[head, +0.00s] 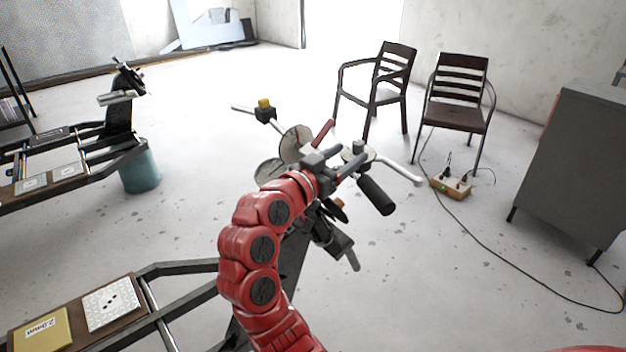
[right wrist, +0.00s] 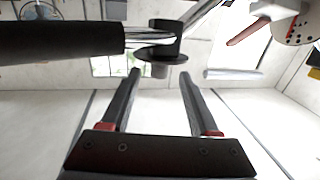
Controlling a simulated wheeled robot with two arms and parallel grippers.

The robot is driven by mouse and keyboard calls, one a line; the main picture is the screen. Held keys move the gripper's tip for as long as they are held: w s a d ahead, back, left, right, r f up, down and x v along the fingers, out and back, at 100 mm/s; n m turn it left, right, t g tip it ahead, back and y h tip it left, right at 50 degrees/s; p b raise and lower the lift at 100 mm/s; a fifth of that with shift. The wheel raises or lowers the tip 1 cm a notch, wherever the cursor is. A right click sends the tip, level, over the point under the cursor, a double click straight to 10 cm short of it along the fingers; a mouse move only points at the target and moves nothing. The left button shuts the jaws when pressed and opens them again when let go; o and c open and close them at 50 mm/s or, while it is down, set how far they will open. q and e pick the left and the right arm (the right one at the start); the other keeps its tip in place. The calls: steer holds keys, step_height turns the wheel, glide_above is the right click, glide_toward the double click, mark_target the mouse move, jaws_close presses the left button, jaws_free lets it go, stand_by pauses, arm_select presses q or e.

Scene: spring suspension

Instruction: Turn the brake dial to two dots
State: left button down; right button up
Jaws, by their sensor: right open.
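My right gripper (head: 342,160) is at the handlebar assembly, with the red arm coming up from below. In the right wrist view its two fingers (right wrist: 160,76) are apart with nothing between them. A small black knob on a round collar (right wrist: 164,45) is just past the fingertips, roughly centred; in the head view this knob (head: 359,146) sits above a pale disc. My left gripper is out of view.
A black handlebar grip (head: 376,196) and a silver lever (head: 402,172) are close to the right gripper. Chairs and a grey cabinet (head: 575,165) stand farther away.

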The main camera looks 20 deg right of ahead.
steer(key=b+v, duration=0.1)
steer(key=v, duration=1.1)
steer(key=shift+s+a+b, duration=0.2)
steer(key=shift+a+b, duration=0.15)
steer(key=shift+b, duration=0.05)
